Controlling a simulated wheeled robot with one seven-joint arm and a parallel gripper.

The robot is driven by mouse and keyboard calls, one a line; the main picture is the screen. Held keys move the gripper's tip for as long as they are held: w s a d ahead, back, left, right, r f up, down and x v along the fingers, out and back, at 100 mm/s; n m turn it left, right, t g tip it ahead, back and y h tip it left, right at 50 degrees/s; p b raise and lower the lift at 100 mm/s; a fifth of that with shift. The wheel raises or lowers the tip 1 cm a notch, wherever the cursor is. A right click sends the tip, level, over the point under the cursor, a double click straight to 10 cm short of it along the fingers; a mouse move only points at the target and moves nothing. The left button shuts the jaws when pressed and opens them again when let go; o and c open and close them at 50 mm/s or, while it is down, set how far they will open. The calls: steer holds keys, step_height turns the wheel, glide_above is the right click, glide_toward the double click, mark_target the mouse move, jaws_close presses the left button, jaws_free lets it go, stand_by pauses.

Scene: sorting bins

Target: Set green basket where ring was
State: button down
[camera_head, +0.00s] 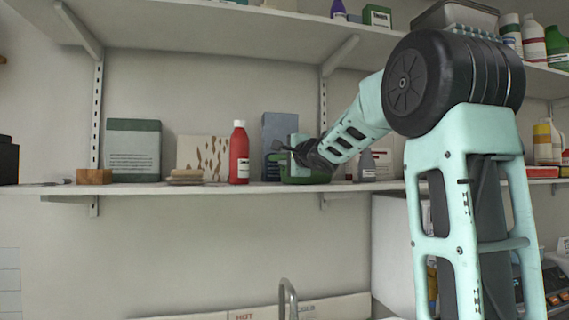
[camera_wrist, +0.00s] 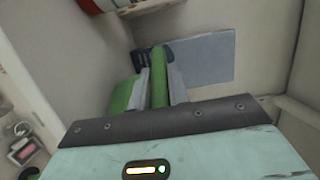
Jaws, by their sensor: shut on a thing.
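The green basket (camera_head: 303,178) is on or just above the middle shelf, right of the red bottle; I cannot tell whether it touches the shelf. My gripper (camera_head: 288,150) is at its upper part, partly covering it. In the wrist view the two grey fingers of my gripper (camera_wrist: 158,84) are shut on a green wall of the basket (camera_wrist: 160,75), with more green showing left of the fingers. I cannot make out a ring in either view.
A red bottle (camera_head: 239,155) stands close left of the basket, with a blue-grey panel (camera_head: 280,130) behind. Further left are a speckled board (camera_head: 198,152), a grey-green box (camera_head: 133,155) and a wooden block (camera_head: 94,176). A grey bottle (camera_head: 367,166) stands to the right.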

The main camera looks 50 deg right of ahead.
steer(key=c, duration=1.7)
jaws_free()
steer(key=shift+f, duration=0.1)
steer(key=shift+c, duration=0.2)
steer(key=o, duration=0.4)
steer(key=shift+r, duration=0.25)
steer(key=v, duration=1.2)
steer(key=shift+p, duration=0.3)
